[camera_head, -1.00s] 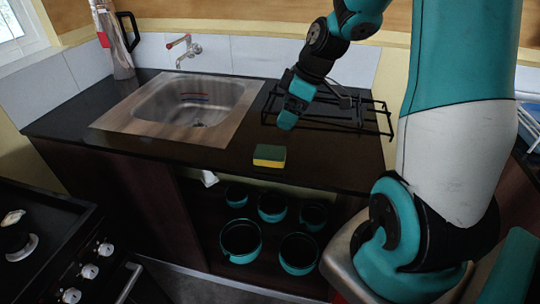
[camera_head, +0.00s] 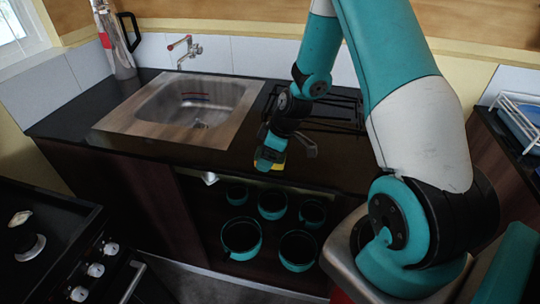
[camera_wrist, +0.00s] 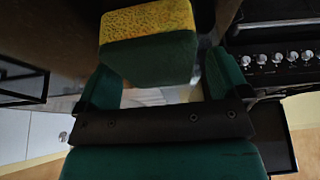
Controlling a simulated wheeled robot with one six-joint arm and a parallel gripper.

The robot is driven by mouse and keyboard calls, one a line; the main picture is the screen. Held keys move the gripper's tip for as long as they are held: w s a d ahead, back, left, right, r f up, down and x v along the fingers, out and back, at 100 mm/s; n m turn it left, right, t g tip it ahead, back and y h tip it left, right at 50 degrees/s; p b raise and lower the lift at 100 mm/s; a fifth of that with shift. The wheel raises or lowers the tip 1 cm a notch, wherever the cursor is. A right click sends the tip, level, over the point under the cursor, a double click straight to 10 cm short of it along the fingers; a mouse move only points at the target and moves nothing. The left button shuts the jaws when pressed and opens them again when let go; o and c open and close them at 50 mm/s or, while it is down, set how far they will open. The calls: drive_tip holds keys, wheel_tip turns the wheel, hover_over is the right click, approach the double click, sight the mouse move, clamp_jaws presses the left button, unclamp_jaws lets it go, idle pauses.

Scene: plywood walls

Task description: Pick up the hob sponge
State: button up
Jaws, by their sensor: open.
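The sponge (camera_head: 281,167) is yellow and dark green and lies on the black counter near its front edge. In the head view it is mostly hidden behind my gripper (camera_head: 266,163), which is low over it. In the wrist view the sponge (camera_wrist: 148,42) is at the top centre, its yellow half farther out and its green half nearer. My gripper (camera_wrist: 162,88) is open, with a teal finger on either side of the sponge's near end. I cannot tell whether the fingers touch it.
A steel sink (camera_head: 190,105) is set in the counter to the left. A black hob grate (camera_head: 335,110) lies behind my gripper. Several teal pots (camera_head: 241,238) stand on the open shelf below. A black stove (camera_head: 50,250) stands at the lower left.

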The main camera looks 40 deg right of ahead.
drive_tip(key=shift+f, duration=0.25)
drive_tip(key=c, duration=1)
drive_tip(key=shift+r, duration=0.1)
wheel_tip(320, 180, up, 20)
drive_tip(key=shift+f+b, duration=0.1)
drive_tip(key=shift+b, duration=0.9)
drive_tip(key=shift+o, duration=0.2)
